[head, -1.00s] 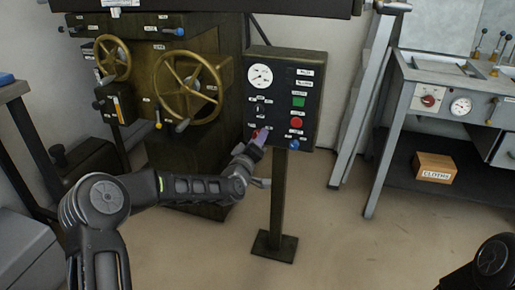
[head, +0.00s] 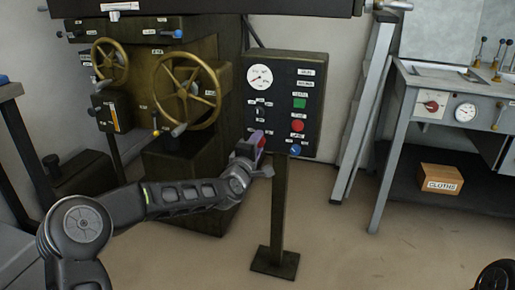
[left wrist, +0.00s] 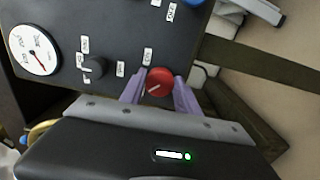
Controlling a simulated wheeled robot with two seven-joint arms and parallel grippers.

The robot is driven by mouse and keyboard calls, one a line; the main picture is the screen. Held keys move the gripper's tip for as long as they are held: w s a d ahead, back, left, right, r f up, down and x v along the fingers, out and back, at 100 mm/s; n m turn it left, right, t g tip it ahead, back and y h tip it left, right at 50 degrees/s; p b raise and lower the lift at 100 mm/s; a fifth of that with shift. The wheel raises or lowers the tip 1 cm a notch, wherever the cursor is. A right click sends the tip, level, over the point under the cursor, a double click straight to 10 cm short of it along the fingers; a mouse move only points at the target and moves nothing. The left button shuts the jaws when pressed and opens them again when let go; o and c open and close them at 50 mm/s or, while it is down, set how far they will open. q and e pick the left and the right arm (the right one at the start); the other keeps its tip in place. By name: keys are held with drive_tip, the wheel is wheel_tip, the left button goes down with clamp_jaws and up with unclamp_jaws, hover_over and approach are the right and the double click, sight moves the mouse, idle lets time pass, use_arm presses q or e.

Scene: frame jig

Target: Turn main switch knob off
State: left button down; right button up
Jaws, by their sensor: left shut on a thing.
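The dark control panel (head: 312,75) stands on a post in the head view. A red knob with a pale pointer mark shows in the left wrist view (left wrist: 160,80), beside a small label, and partly in the head view (head: 262,143) at the panel's lower left. My left gripper (head: 255,142) is at it from the front left. In the left wrist view the purple fingers (left wrist: 158,91) sit on both sides of the red knob, shut on it. The label text there is too small to read. My right gripper is not in view.
The panel also carries a gauge (head: 260,76), a black knob (head: 260,113), a green button (head: 299,103), a red button (head: 298,125) and a blue knob (head: 295,150). A machine with brass handwheels (head: 187,92) stands left. A workbench (head: 405,95) stands right.

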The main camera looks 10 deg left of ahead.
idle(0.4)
use_arm(q)
drive_tip(key=c, duration=0.9)
unclamp_jaws()
drive_tip(key=shift+s, duration=0.1)
drive_tip(key=s+p, duration=0.1)
drive_tip(key=s, duration=0.6)
drive_tip(key=shift+s+a+p, duration=0.3)
